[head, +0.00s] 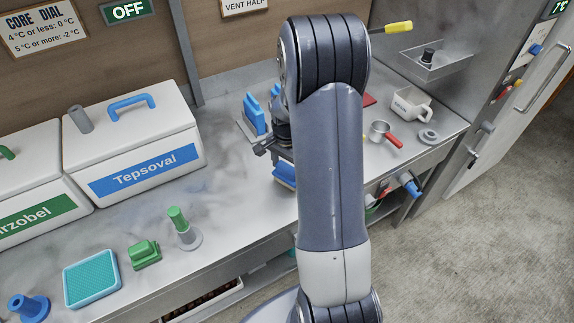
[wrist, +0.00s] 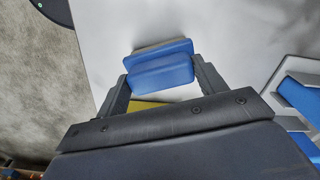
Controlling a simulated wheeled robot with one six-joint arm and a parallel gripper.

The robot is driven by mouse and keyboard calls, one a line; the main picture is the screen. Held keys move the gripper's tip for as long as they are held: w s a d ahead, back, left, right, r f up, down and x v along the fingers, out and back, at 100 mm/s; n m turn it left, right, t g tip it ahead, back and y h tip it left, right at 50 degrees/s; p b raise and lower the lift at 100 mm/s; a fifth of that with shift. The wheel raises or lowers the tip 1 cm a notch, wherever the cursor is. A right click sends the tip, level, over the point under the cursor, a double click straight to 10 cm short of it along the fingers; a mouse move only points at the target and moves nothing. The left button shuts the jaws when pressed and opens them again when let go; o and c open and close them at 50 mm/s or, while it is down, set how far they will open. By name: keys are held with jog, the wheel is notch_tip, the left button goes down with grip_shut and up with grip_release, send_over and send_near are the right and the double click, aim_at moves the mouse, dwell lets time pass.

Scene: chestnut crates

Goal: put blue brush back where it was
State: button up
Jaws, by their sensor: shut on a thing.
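My gripper (head: 272,146) is shut on the blue brush (head: 285,176), which hangs below it at the front part of the counter, partly hidden by my arm. In the wrist view the blue brush (wrist: 160,72) lies across between the two fingertips (wrist: 160,82), with a greyish layer along its far side. A grey rack (head: 246,130) with upright blue pieces (head: 254,114) stands just behind my gripper. The rack also shows at the right edge of the wrist view (wrist: 283,112). I cannot tell whether the brush touches the counter.
A white box labelled Tepsoval (head: 140,145) stands at the left. A green block (head: 144,252), a green-topped stand (head: 182,228) and a teal pad (head: 92,278) lie along the front. A mug (head: 408,103) and a red-handled pan (head: 382,132) are at the right.

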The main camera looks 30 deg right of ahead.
jog(key=shift+f, duration=0.2)
jog(key=o, duration=1.1)
jog(key=shift+r, duration=0.1)
notch_tip(320, 180, up, 11)
jog(key=b, duration=0.1)
